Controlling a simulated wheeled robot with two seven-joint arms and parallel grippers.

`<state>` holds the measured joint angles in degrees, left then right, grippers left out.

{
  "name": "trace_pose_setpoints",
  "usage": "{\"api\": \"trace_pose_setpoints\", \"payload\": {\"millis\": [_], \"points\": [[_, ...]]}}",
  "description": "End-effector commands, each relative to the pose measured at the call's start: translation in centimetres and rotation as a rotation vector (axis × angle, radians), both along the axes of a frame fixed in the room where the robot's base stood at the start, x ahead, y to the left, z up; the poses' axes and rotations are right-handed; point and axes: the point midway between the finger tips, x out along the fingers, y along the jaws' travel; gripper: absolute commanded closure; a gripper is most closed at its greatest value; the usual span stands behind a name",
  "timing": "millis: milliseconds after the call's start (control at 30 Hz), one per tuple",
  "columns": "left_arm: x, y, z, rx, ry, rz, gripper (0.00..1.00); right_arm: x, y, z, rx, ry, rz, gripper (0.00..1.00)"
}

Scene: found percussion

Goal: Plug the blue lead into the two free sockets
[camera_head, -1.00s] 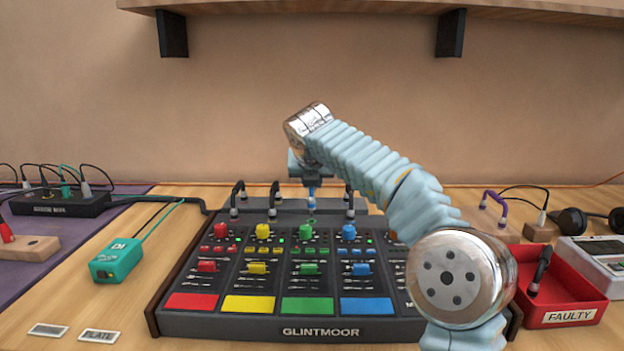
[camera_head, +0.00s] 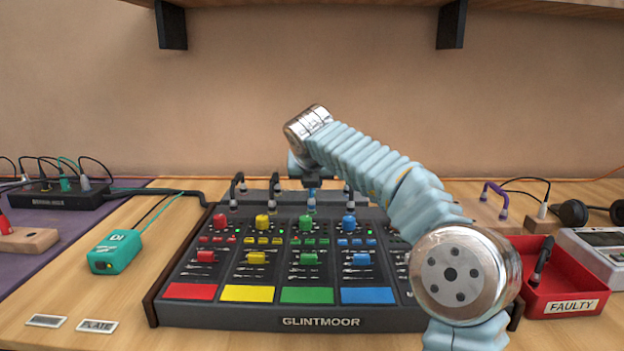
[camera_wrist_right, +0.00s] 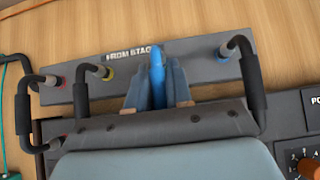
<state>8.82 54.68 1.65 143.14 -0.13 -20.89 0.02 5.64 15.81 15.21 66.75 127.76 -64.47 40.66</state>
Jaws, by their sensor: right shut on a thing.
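The blue lead (camera_wrist_right: 157,70) is upright between the fingers of my right gripper (camera_wrist_right: 157,88), which is shut on it. In the head view my right gripper (camera_head: 312,183) is at the back edge of the mixer (camera_head: 320,322), above the green channel. A metal plug end (camera_head: 311,203) shows just below the fingers, in or at the top of the mixer; I cannot tell how deep it sits. The strip marked FROM STAGE (camera_wrist_right: 205,72) lies behind the mixer. The fingers hide the part of it between the yellow-ringed and blue-ringed sockets. My left gripper is not in view.
Black leads (camera_wrist_right: 80,92) bridge strip and mixer on both sides of my gripper, including a close one at right (camera_wrist_right: 250,80). A red FAULTY tray (camera_head: 590,290) holds a black lead. A teal DI box (camera_head: 115,252) stands left of the mixer.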

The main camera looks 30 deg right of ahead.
Motion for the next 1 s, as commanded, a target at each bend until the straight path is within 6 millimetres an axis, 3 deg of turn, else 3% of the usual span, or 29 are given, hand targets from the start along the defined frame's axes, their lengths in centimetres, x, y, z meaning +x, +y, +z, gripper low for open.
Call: {"api": "trace_pose_setpoints", "payload": {"millis": [233,267,433,767,1000], "points": [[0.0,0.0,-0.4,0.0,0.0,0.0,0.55,0.0,0.0,-0.7,0.0,0.001,-0.001,1.0],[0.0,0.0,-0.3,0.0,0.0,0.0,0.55,0.0,0.0,-0.6,0.0,0.001,-0.001,0.75],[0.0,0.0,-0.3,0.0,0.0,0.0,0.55,0.0,0.0,-0.6,0.0,0.001,-0.001,0.5],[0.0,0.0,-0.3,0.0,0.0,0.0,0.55,-0.2,0.1,-0.3,0.0,0.0,0.0,0.5],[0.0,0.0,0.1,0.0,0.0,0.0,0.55,-2.7,1.7,2.8,0.001,-0.003,0.002,0.5]]}}
